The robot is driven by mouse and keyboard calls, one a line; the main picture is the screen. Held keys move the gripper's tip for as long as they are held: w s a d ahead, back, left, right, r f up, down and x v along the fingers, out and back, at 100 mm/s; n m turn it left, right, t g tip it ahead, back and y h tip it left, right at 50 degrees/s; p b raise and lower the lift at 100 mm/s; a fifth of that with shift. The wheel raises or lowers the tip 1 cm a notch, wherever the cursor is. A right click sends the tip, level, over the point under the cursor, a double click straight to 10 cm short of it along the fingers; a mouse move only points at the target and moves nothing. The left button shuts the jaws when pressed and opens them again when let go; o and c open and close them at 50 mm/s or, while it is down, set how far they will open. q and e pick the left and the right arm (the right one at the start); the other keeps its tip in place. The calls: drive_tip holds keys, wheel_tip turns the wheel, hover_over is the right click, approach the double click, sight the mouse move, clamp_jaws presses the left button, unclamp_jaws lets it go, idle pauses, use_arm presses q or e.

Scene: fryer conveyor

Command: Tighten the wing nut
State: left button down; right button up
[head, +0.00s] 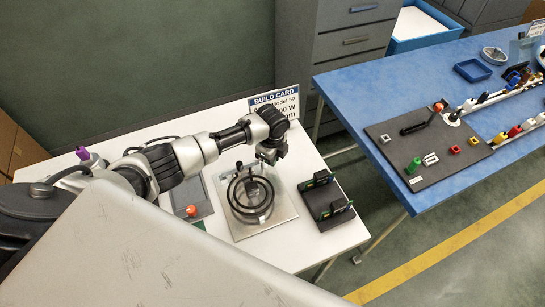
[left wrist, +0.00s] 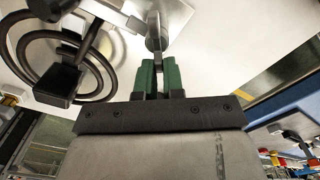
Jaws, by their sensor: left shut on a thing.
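My left gripper (head: 268,157) is at the back edge of the metal plate (head: 282,213) on the white table. In the left wrist view its two green fingers (left wrist: 159,68) are shut on a small grey metal piece (left wrist: 156,42), which looks like the wing nut. The fingers hide part of it, and its thread does not show. A black coiled ring element (head: 250,195) stands on the plate beside the gripper. It also shows in the left wrist view (left wrist: 28,52), left of the fingers. My right gripper is not in view.
A black rack (head: 327,203) stands right of the plate. A grey panel with an orange knob (head: 191,210) lies left of it. A build card (head: 275,101) stands behind. A blue table (head: 400,75) with small parts is at the right.

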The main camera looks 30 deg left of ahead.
use_arm(q)
drive_tip(key=shift+a+f, duration=0.1)
drive_tip(key=shift+a, duration=0.35)
drive_tip(key=c, duration=1.3)
unclamp_jaws()
drive_tip(key=shift+s, duration=0.1)
drive_tip(key=shift+o, duration=1)
drive_tip(key=shift+a, duration=0.15)
drive_tip(key=shift+d+r, duration=0.25)
drive_tip(key=shift+r, duration=0.05)
wheel_tip(320, 180, up, 10)
drive_tip(key=b, duration=0.1)
drive_tip(key=shift+a+r, duration=0.15)
drive_tip(key=shift+a, duration=0.05)
